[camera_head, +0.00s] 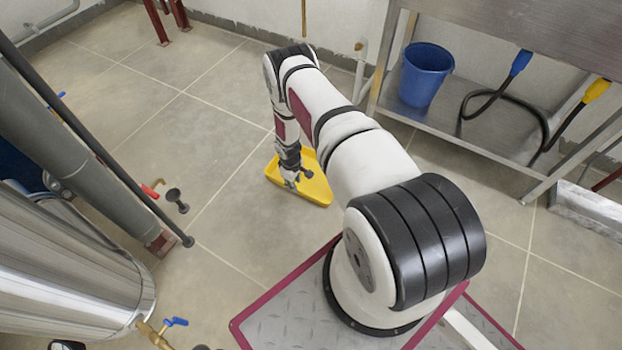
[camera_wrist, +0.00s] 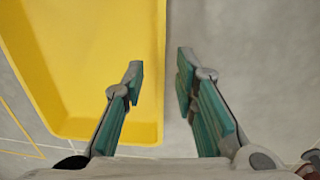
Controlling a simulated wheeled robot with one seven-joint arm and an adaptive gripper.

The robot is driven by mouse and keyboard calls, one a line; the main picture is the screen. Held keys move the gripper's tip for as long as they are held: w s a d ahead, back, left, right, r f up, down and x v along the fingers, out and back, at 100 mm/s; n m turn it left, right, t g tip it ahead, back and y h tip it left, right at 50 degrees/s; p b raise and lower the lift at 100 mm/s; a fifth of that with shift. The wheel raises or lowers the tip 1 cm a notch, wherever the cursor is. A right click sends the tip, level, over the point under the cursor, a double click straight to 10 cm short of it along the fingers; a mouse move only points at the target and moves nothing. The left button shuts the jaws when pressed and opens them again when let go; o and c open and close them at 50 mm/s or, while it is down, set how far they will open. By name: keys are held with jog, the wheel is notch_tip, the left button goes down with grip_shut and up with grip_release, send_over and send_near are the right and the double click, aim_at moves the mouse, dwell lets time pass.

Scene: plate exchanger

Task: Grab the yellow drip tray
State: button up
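The yellow drip tray (camera_head: 316,188) lies on the tiled floor, partly hidden behind my arm in the head view. In the wrist view the tray (camera_wrist: 90,60) fills the upper left, and its right-hand rim runs between my two fingers. My gripper (camera_wrist: 161,85) is open. Its left finger is over the inside of the tray and its right finger is over the bare floor outside the rim. I cannot tell whether the fingers touch the rim.
A steel bench with a lower shelf (camera_head: 480,140) stands at the right, with a blue bucket (camera_head: 425,75) and a black hose (camera_head: 500,95) on it. A steel tank (camera_head: 70,265) and a grey pipe (camera_head: 90,150) stand at the left.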

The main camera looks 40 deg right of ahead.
aim_at(298, 194)
jog(key=shift+s+d+f+b, duration=0.1)
jog(key=shift+d+f+b, duration=0.1)
jog(key=shift+f+b, duration=1.15)
jog(key=shift+s+d+f+b, duration=0.15)
jog(key=shift+f+b, duration=0.35)
jog(key=shift+f, duration=1.6)
jog(key=shift+w+r, duration=0.1)
grip_shut()
jog(key=shift+d, duration=0.1)
